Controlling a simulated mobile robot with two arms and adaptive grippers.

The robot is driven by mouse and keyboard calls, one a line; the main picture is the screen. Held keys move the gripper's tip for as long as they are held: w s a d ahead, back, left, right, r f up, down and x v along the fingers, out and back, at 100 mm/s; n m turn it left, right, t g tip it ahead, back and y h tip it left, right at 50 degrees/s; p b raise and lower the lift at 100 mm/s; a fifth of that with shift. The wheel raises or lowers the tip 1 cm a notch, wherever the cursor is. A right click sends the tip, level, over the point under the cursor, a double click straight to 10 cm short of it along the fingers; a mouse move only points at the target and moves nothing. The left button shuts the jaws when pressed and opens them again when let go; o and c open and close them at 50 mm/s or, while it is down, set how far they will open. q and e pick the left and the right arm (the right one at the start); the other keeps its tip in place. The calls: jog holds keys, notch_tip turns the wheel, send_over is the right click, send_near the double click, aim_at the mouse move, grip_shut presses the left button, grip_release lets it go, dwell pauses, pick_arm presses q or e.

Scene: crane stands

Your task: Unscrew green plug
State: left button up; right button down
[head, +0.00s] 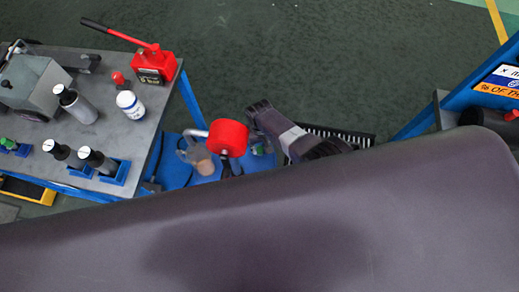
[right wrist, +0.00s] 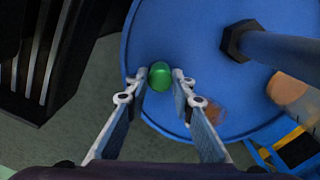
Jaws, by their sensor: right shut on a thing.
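The green plug (right wrist: 160,77) is a small round green cap on the blue round top (right wrist: 205,45) in the right wrist view. My right gripper (right wrist: 159,79) has one finger on each side of it and is shut on it. In the head view the right gripper (head: 262,147) reaches down over the blue top, and a bit of the green plug (head: 258,150) shows beside it. The threads of the plug are hidden. My left gripper is in neither view.
A grey bench (head: 140,135) holds a red pump (head: 153,65), a white bottle (head: 130,104) and dark cylinders. A blue pipe with a black nut (right wrist: 238,40) rises near the plug.

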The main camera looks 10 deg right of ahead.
jog(key=shift+r, duration=0.1)
dwell(0.3)
jog(key=n, duration=0.4)
jog(key=shift+n, duration=0.6)
jog(key=shift+w, duration=0.1)
jog(key=n, duration=0.4)
jog(key=shift+n, duration=0.3)
jog(key=shift+r+p, duration=2.05)
jog(key=shift+p, duration=0.05)
